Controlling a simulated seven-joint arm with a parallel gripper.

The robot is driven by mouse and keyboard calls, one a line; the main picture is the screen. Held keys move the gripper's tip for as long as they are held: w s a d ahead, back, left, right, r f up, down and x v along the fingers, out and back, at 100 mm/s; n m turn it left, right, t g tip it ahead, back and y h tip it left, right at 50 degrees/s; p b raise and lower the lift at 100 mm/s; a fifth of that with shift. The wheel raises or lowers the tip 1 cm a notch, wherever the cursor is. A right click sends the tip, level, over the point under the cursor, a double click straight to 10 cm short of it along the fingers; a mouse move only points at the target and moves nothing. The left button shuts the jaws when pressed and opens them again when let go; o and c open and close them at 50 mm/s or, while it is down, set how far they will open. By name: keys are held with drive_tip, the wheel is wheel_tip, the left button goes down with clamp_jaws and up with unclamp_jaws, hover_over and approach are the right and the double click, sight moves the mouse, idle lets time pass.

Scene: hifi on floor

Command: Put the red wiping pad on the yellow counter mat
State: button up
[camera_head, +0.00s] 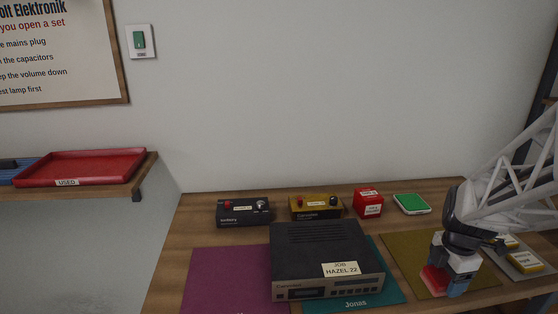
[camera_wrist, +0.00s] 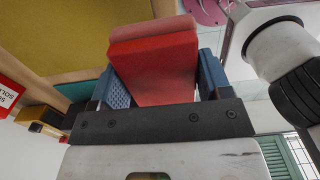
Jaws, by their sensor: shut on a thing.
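The red wiping pad (camera_head: 434,280) is held low at the right of the workbench. In the wrist view the red pad (camera_wrist: 155,65) sits between the two blue fingertips. My gripper (camera_head: 448,278) is shut on it, over the front part of the yellow counter mat (camera_head: 408,257). The mat is olive-yellow and lies flat on the bench, partly hidden by my gripper. It also shows in the wrist view at the upper left (camera_wrist: 60,30). I cannot tell whether the pad touches the mat.
A black hi-fi unit (camera_head: 320,248) stands on the teal mat (camera_head: 388,284), left of the yellow mat. A purple mat (camera_head: 230,276) is bare. A red box (camera_head: 368,202) and green pad (camera_head: 411,203) stand behind. A grey tray (camera_head: 530,268) with yellow items is at right.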

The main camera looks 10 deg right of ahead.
drive_tip(key=w+d, duration=0.2)
drive_tip(key=w, duration=0.2)
drive_tip(key=w+d+f, duration=0.1)
drive_tip(key=w+d, duration=0.2)
drive_tip(key=w, duration=0.2)
drive_tip(key=w+d, duration=0.3)
drive_tip(key=w, duration=0.1)
drive_tip(key=shift+w+d+f, duration=0.15)
drive_tip(key=shift+w+f, duration=0.05)
drive_tip(key=shift+f, duration=0.05)
drive_tip(key=shift+f, duration=1.8)
drive_tip(key=shift+f, duration=0.1)
drive_tip(key=o, duration=0.9)
wheel_tip(320, 180, up, 12)
drive_tip(key=shift+r, duration=0.15)
